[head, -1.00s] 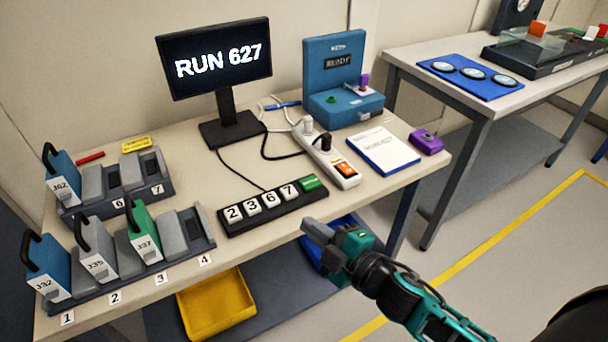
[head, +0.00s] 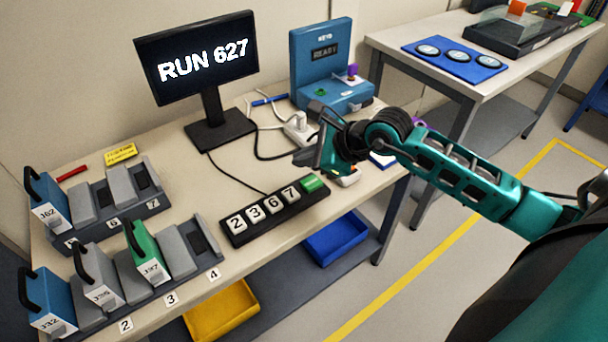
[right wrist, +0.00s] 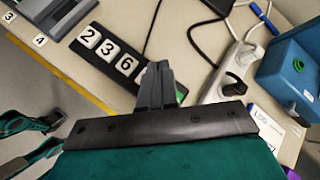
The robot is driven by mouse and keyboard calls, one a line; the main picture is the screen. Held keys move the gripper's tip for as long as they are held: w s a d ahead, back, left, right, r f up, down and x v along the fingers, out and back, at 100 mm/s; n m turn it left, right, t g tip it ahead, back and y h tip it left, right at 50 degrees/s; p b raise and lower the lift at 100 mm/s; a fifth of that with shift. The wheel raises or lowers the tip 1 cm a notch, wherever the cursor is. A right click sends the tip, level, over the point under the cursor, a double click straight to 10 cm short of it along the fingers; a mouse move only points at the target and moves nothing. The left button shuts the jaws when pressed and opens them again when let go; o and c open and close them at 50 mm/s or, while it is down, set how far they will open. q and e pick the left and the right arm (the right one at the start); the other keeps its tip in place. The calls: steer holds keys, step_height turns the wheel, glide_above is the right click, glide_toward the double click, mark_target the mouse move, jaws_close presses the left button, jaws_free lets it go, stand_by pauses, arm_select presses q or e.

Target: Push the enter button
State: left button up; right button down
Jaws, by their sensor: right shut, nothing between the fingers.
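The enter button is most likely the green key (head: 313,183) at the right end of the black key strip (head: 277,213), after the white keys 2, 3, 6 and 7. My right gripper (head: 299,161) is shut and empty, above the table just behind and above the green key. In the right wrist view, my shut fingers (right wrist: 157,72) partly cover the green key (right wrist: 181,96) and the 7 key. I cannot tell any contact; the fingers look raised above the strip.
The monitor (head: 196,55) reads RUN 627. A power strip (head: 299,131) and blue READY box (head: 321,65) stand behind my right gripper. Two racks with labelled blocks, such as J37 (head: 148,256), fill the table's left. A yellow bin (head: 222,310) and blue bin (head: 335,240) sit below.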

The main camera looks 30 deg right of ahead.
mark_target(314, 184)
arm_select(q)
steer(key=shift+w+a+r, duration=0.15)
steer(key=shift+w, duration=0.2)
arm_select(e)
steer(key=d, duration=0.1)
steer(key=w+d+r+h, duration=0.1)
steer(key=w+d+n+h, duration=0.1)
steer(key=shift+d+r, duration=0.15)
steer(key=shift+d, duration=0.25)
step_height(314, 184, down, 4)
steer(key=shift+s+r, duration=0.1)
step_height(314, 184, down, 4)
steer(key=b, duration=0.2)
steer(key=shift+r+b, duration=0.1)
steer(key=shift+b, duration=0.2)
arm_select(q)
steer(key=shift+w+f+b, duration=0.1)
steer(key=shift+f+b, duration=0.4)
steer(key=shift+f, duration=1.35)
arm_select(e)
steer(key=shift+f, duration=0.6)
arm_select(q)
steer(key=shift+r, duration=0.1)
